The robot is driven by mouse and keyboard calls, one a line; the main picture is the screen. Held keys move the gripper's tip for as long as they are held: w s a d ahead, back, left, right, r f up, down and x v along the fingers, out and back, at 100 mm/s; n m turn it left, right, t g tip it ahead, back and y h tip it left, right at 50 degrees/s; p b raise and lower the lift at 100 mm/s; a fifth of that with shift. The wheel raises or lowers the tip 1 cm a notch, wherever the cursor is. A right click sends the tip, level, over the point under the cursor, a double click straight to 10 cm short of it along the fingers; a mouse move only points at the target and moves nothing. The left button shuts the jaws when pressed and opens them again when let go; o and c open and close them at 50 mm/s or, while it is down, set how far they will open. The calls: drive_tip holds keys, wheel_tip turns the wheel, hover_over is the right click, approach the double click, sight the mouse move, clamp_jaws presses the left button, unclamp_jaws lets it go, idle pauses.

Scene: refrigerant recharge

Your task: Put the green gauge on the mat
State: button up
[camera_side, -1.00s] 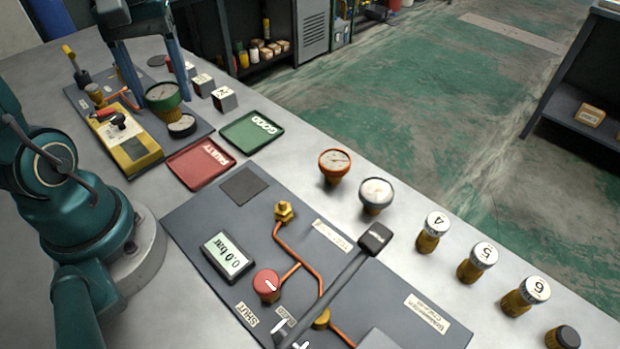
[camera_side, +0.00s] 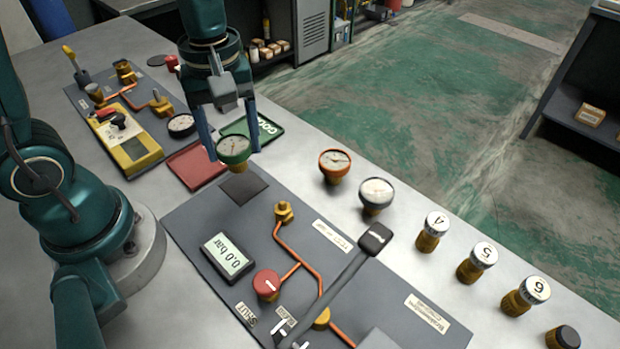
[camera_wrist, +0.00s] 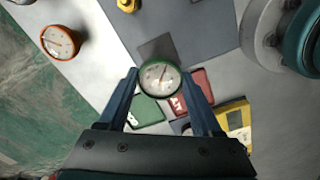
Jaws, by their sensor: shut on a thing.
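The green gauge (camera_side: 233,149) has a green rim, a pale dial and a brass stem. My gripper (camera_side: 233,145) is shut on it and holds it upright above the near end of the trays, close to the mat. The gauge also shows in the wrist view (camera_wrist: 160,79) between my two blue fingers. The mat (camera_side: 246,191) is a small dark square on the grey panel. In the side view it lies just below the gauge, and in the wrist view the mat (camera_wrist: 157,47) shows partly behind the gauge. The height of the gauge above it is hard to tell.
The red FAULTY tray (camera_side: 192,168) and green GOOD tray (camera_side: 268,131) lie beside the grey panel. A brass fitting (camera_side: 284,211) rises from the panel. A yellow device (camera_side: 133,150) lies left.

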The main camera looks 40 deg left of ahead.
sight(237, 161)
drive_tip(key=shift+f, duration=2.05)
drive_tip(key=shift+f, duration=0.15)
drive_tip(key=o, duration=1.3)
drive_tip(key=shift+o, duration=0.2)
